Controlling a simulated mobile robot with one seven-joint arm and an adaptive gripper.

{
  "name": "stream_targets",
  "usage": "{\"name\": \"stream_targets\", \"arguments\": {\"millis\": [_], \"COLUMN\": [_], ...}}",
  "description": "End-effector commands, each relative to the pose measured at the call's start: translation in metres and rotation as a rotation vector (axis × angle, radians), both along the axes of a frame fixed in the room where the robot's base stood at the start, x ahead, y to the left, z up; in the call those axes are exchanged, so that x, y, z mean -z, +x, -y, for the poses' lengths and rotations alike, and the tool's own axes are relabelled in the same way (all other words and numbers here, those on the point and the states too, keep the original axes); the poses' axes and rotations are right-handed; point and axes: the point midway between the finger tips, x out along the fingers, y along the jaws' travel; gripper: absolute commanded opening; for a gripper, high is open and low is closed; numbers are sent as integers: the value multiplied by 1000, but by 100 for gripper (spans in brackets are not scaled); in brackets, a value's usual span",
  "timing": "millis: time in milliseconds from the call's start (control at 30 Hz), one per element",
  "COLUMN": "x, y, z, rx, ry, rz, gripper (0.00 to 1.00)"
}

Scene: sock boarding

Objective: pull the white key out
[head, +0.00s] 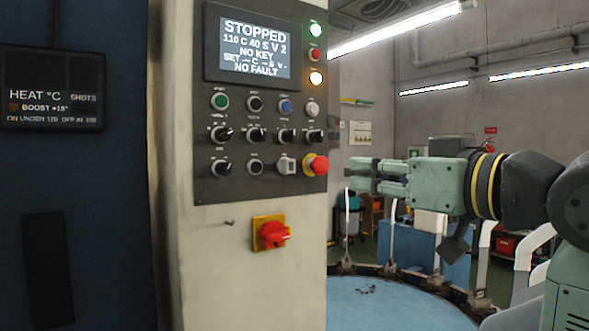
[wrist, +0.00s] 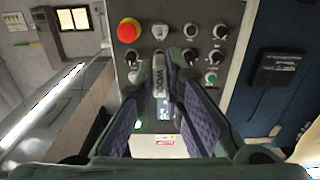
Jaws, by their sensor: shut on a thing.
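My gripper (head: 362,175) is just right of the control panel's edge in the head view, with background visible between its tips and the panel. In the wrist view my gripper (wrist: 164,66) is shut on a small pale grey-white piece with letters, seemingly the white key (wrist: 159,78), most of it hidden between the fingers. In the head view the key cannot be clearly made out. A pale square-faced switch (head: 285,165) sits left of the red emergency button; it also shows in the wrist view (wrist: 160,30). I cannot tell whether it is the keyhole. The display (head: 252,48) reads STOPPED and NO KEY.
The panel (head: 205,185) holds several knobs and buttons. The red emergency button (head: 317,165) stands out at its lower right corner. A red switch on a yellow plate (head: 271,234) is below. A round blue table (head: 390,305) lies below my arm.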

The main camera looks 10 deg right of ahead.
Motion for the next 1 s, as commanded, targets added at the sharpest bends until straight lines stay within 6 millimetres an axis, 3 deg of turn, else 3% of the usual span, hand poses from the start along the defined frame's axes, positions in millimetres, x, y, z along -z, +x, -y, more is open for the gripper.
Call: {"name": "stream_targets", "arguments": {"millis": [700, 1000], "x": [0, 0], "y": [-65, -71], "z": [26, 29], "rx": [0, 0], "ry": [-1, 0], "rz": [0, 0], "gripper": [0, 0]}}
